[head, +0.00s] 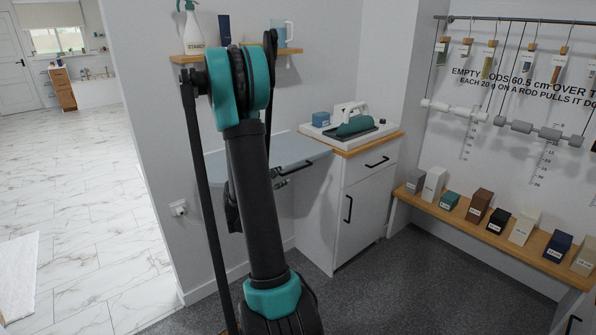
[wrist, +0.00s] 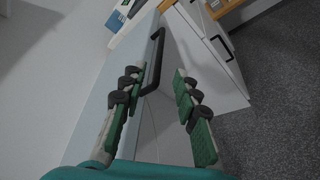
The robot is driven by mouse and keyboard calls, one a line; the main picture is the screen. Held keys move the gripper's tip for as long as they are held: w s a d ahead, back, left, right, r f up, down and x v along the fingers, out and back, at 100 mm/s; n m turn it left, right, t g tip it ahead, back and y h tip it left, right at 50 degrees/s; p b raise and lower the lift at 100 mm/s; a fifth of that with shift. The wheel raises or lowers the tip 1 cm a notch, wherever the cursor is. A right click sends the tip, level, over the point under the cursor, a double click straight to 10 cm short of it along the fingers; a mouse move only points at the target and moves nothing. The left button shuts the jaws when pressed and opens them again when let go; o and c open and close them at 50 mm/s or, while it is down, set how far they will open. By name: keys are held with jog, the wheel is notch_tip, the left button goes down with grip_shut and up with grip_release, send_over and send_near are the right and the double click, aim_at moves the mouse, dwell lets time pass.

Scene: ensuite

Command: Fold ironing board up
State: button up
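The ironing board (head: 300,149) is a pale grey-blue slab standing out level from the wall, left of the white cabinet. My arm hides much of it in the head view. In the wrist view the board (wrist: 119,78) runs away from me, with a black bar handle (wrist: 157,58) along its edge. My gripper (wrist: 158,77) is open, its green-padded fingers apart. The handle shows between and just beyond the fingertips, nearest the left finger; I cannot tell whether they touch. In the head view my gripper is mostly hidden behind my arm.
The white cabinet (head: 366,203) stands right beside the board, with an iron (head: 351,118) on its top. A shelf (head: 190,58) with bottles hangs above. A low wooden bench (head: 480,225) with boxes lines the right wall. Dark floor (head: 400,290) in front is clear.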

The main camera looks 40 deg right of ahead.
aim_at(297, 170)
jog(key=x, duration=1.2)
jog(key=shift+w+d+f, duration=0.1)
jog(key=shift+d, duration=0.2)
grip_shut()
